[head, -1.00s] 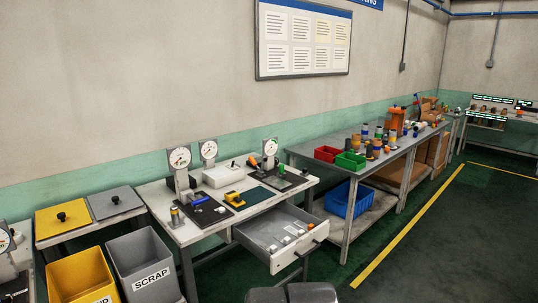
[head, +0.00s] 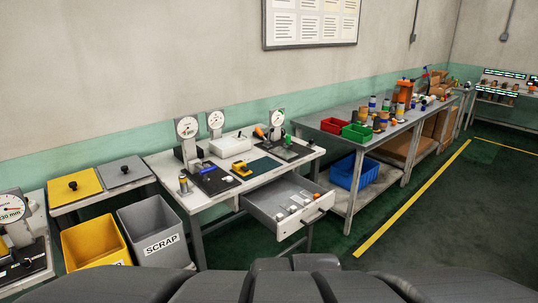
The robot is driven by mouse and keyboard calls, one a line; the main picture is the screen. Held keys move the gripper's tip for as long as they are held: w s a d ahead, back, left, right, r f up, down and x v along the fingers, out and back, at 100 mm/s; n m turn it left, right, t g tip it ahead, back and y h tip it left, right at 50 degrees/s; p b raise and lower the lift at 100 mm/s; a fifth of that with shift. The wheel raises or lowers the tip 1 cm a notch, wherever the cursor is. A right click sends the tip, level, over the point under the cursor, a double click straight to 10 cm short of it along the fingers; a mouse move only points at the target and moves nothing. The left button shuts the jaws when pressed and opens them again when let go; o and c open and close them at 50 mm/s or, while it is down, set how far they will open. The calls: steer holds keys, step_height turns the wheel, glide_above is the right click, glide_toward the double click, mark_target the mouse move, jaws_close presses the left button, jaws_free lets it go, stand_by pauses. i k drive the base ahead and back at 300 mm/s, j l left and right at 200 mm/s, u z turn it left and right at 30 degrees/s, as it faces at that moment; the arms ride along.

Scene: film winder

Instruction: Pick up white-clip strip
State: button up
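An open drawer (head: 262,203) sticks out of the front of the white table. Several small pale pieces (head: 293,208) lie in it. They are too small for me to tell which, if any, is the white-clip strip. My gripper cannot be made out. Dark grey parts of my own body fill the bottom edge of the view.
The white table (head: 215,172) carries dial gauges (head: 187,128), a white box (head: 230,146) and a yellow tool (head: 242,169). A yellow bin (head: 92,240) and grey scrap bin (head: 158,232) stand left of it. A blue crate (head: 354,171) sits under the right bench. Floor at right is clear.

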mark_target(297, 200)
steer(key=i+l, duration=0.15)
steer(key=i, duration=0.4)
steer(key=i+l+u, duration=0.1)
steer(key=i, duration=0.5)
steer(key=i+l, duration=0.2)
steer(key=i, duration=0.35)
